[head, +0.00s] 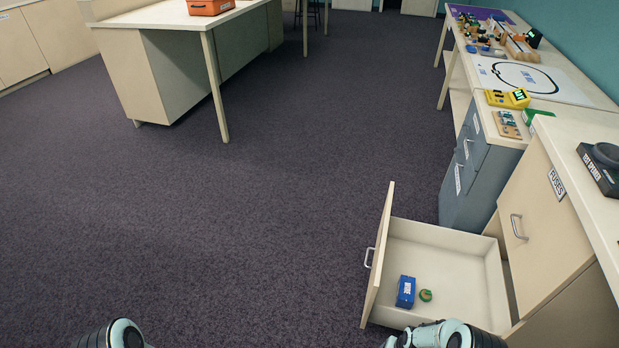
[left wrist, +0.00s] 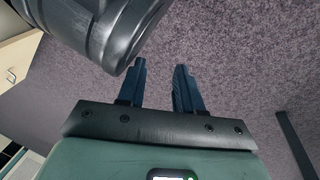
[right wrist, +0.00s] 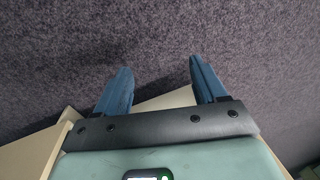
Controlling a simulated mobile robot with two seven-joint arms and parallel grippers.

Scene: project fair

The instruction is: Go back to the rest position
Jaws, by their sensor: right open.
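My left gripper (left wrist: 160,66) is in the left wrist view, with its two blue fingers apart and nothing between them, above dark carpet. My right gripper (right wrist: 162,64) is in the right wrist view, with its fingers wide apart and empty. A pale board edge lies behind and below its fingers, with carpet beyond. In the head view only rounded parts of my two arms show at the bottom edge; the fingers are out of that view.
An open drawer (head: 452,252) stands out at the lower right, holding a blue box (head: 405,291) and a small green-and-tan round item (head: 425,295). The cabinet labelled FUSES (head: 545,225) is beside it. A white-topped table (head: 165,14) stands upper left. Carpet (head: 230,220) between is clear.

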